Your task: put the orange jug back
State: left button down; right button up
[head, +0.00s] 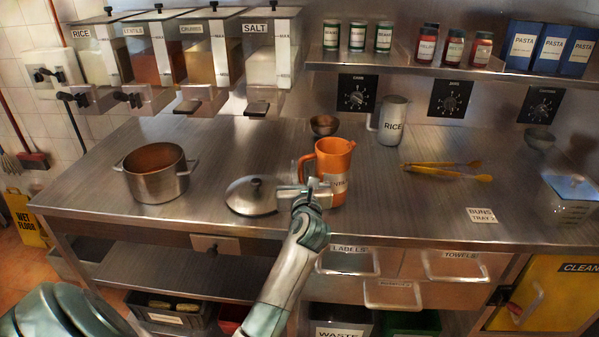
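The orange jug (335,161) stands upright on the steel counter, right of centre. Its handle is on its left side, and a white label on its front is partly hidden. My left gripper (305,188) is in front of the jug's lower left side, just below the handle. It overlaps the jug in the picture. I cannot tell whether it touches the jug or whether its fingers are open or shut. My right gripper is not in view.
A pot lid (250,197) lies just left of my gripper, and a pot (155,174) stands farther left. Yellow tongs (447,171) lie right. A shelf (420,64) overhangs the counter's back.

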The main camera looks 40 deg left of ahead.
pick_arm(q)
jog(key=shift+f, duration=0.55)
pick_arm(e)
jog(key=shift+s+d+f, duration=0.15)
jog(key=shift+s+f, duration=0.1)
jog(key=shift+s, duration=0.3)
pick_arm(q)
jog(key=shift+f, duration=0.15)
jog(key=c, duration=1.8)
grip_release()
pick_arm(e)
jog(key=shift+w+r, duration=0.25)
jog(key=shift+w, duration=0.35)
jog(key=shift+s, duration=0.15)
